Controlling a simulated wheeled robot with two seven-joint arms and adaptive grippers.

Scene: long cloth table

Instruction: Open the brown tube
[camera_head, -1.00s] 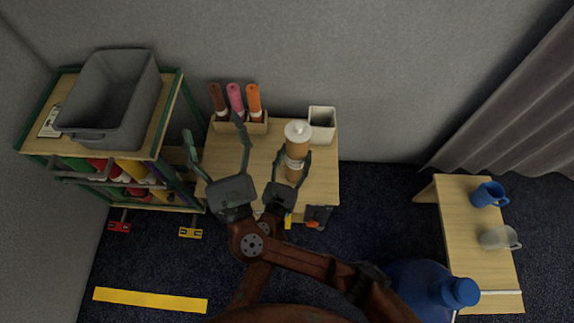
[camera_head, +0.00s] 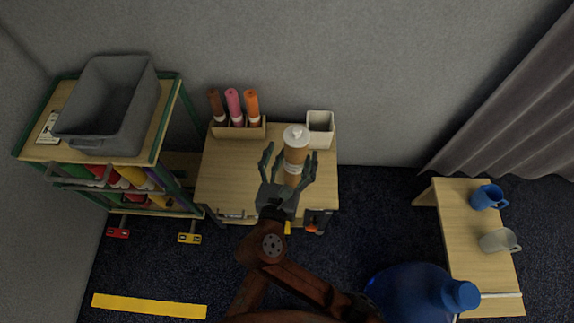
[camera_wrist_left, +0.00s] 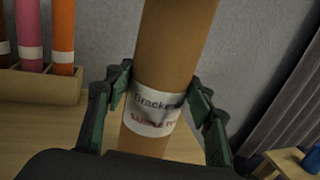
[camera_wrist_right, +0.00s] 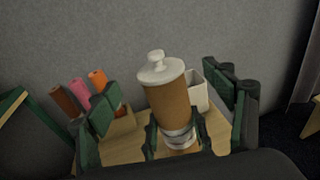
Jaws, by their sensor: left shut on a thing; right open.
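The brown tube (camera_head: 296,155) stands upright over the wooden table (camera_head: 225,180), with a white knobbed cap (camera_head: 296,132) on its top. The cap also shows in the right wrist view (camera_wrist_right: 160,69). My left gripper (camera_wrist_left: 158,88) is shut on the tube low down, around its white label (camera_wrist_left: 155,110). In the head view the left gripper is largely hidden under the right one.
A wooden holder (camera_head: 238,132) with brown, pink and orange tubes stands at the table's back left. A white square container (camera_head: 320,124) stands close behind the tube on the right. A shelf with a grey bin (camera_head: 108,110) is at the left.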

